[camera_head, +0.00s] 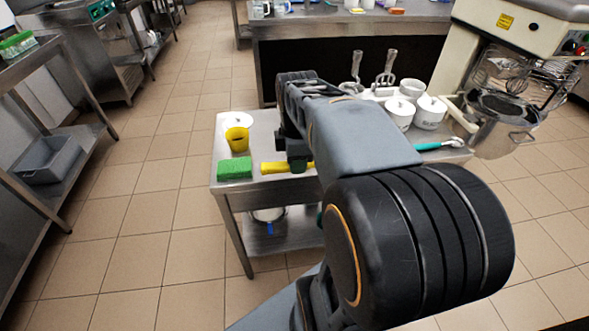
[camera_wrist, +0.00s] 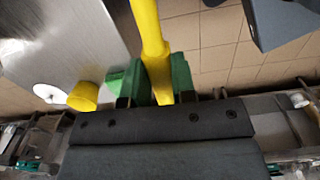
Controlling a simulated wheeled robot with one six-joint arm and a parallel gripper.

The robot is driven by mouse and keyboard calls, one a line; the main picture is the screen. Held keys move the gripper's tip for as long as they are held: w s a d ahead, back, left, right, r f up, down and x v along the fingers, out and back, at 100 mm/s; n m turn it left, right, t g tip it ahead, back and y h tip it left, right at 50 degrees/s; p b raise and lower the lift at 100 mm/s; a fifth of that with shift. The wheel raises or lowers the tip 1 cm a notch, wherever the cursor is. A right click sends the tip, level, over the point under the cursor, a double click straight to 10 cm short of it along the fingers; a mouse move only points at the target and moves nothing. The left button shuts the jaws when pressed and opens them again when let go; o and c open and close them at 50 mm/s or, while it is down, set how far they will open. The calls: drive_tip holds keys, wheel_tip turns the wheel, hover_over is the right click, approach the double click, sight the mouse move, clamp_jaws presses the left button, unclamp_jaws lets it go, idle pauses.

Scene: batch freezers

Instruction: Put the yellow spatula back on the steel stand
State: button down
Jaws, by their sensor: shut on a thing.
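My gripper (camera_head: 298,163) is shut on the yellow spatula (camera_head: 274,167), over the front part of a steel table. Yellow shows on both sides of the fingers in the head view. In the wrist view, the yellow spatula (camera_wrist: 148,25) runs between the green fingertips (camera_wrist: 160,80); its far end leaves the frame. I cannot tell whether it touches the tabletop. Two metal-handled utensils (camera_head: 384,70) stand upright at the table's back, behind my arm. I cannot make out for sure which thing is the steel stand; my arm hides the table's middle.
The steel table (camera_head: 263,128) also bears a green sponge (camera_head: 235,168), a yellow cup (camera_head: 237,139), a white disc (camera_head: 237,119), white lidded pots (camera_head: 430,112) and a teal-handled tool (camera_head: 436,146). A mixer (camera_head: 500,60) stands at the right. Tiled floor is free at the left.

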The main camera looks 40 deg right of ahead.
drive_tip(key=shift+w+d+f, duration=0.1)
drive_tip(key=shift+d+f, duration=0.05)
drive_tip(key=shift+d, duration=0.05)
drive_tip(key=w+d+f, duration=0.2)
drive_tip(key=w+f, duration=0.1)
drive_tip(key=w+d+f, duration=0.2)
drive_tip(key=w, duration=0.2)
drive_tip(key=w+d+f+b, duration=0.1)
drive_tip(key=w+d+f, duration=0.1)
drive_tip(key=w+f, duration=0.1)
drive_tip(key=shift+w+f, duration=0.3)
drive_tip(key=shift+w, duration=0.25)
drive_tip(key=shift+w+f, duration=0.2)
drive_tip(key=shift+f, duration=0.1)
drive_tip(key=shift+f+b, duration=0.3)
drive_tip(key=shift+f, duration=1.25)
drive_tip(key=shift+f, duration=0.2)
drive_tip(key=c, duration=0.9)
unclamp_jaws()
drive_tip(key=shift+c, duration=0.2)
